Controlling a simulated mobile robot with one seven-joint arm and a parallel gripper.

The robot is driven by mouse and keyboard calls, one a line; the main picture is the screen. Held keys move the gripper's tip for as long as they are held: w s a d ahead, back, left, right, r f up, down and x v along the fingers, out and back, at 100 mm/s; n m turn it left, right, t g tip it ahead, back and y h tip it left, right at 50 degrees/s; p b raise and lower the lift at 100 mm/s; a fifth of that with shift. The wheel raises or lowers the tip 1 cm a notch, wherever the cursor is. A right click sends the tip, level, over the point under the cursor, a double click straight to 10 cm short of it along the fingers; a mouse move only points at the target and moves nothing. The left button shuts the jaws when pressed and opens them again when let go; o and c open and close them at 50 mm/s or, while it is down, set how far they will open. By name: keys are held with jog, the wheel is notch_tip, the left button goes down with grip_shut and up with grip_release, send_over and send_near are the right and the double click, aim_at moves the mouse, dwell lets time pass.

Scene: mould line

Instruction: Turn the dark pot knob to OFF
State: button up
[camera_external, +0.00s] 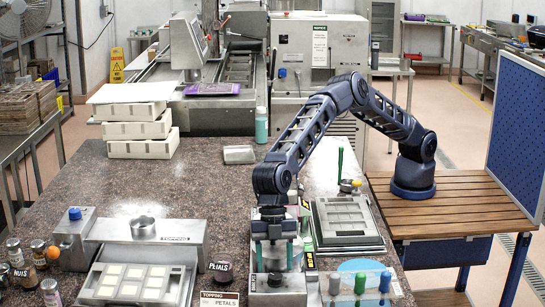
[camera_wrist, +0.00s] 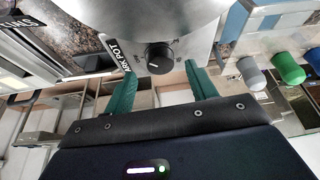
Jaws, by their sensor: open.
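The dark pot knob (camera_wrist: 159,57) is a round black knob on the silver front of a pot unit in the wrist view. A white label (camera_wrist: 118,53) reading "ARK POT", its start cut off, is beside it. Small marks around the knob are too small to read, and I cannot tell its setting surely. My gripper (camera_wrist: 160,71) is open, with one green finger on each side of the knob and visible gaps between. In the external view my gripper (camera_external: 274,256) points down at the pot unit (camera_external: 278,299) at the front edge; the knob is not clear there.
Grey, green and blue capped bottles (camera_external: 359,284) stand close to the right of my gripper. A mould tray (camera_external: 346,222) lies behind them. A topping station (camera_external: 139,270) and a black "PETALS" jar (camera_external: 220,270) are to the left. The counter (camera_external: 200,190) behind is mostly clear.

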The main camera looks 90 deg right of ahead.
aim_at(275, 279)
jog(key=shift+x, duration=1.4)
jog(key=c, duration=1)
jog(key=shift+n, duration=0.3)
jog(key=n+g, duration=0.1)
jog(key=n, duration=0.2)
jog(key=shift+w+a, duration=0.1)
jog(key=shift+w+n+g+h, duration=0.1)
jog(key=shift+n+g+h, duration=0.55)
jog(key=shift+n, duration=1.25)
